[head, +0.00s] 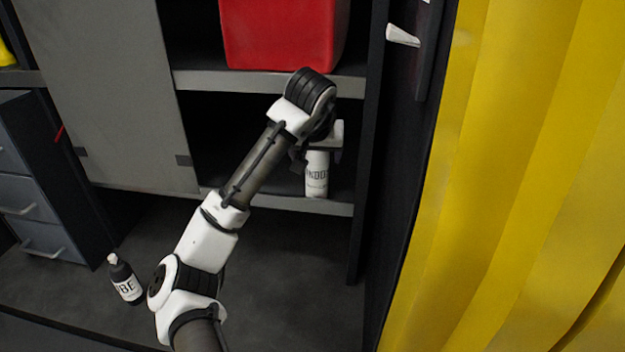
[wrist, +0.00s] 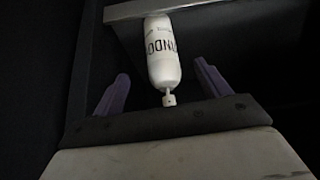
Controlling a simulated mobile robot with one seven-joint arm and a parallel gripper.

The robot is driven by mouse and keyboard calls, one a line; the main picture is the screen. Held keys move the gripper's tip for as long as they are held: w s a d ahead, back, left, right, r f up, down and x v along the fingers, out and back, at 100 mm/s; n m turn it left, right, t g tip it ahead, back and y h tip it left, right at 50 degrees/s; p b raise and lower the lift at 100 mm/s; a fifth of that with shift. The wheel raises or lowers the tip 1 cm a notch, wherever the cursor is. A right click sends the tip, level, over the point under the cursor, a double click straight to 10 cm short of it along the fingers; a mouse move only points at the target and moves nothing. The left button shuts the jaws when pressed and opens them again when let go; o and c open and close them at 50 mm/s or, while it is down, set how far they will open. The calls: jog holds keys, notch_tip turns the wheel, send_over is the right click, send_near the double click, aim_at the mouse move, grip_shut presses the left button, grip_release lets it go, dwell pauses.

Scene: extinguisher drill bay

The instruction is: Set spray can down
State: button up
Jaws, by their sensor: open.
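The white spray can (head: 317,174) with dark lettering stands upright on the lower shelf of the cabinet, near its front edge. In the wrist view the can (wrist: 163,60) shows with its nozzle toward my gripper. My gripper (head: 318,145) is at the top of the can in the head view, partly hidden by my wrist. In the wrist view the two purple fingers of my gripper (wrist: 158,88) are spread apart, one on each side of the nozzle end, with gaps between them and the can.
A red box (head: 283,34) sits on the shelf above (head: 255,82). A grey door panel (head: 115,85) is left of the opening, and a yellow curtain (head: 510,170) hangs at right. A dark bottle (head: 124,281) stands on the floor near grey drawers (head: 30,200).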

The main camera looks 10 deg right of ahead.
jog(key=s+a, duration=0.2)
jog(key=s, duration=0.5)
jog(key=shift+s+a+b, duration=0.25)
jog(key=shift+s+b, duration=0.15)
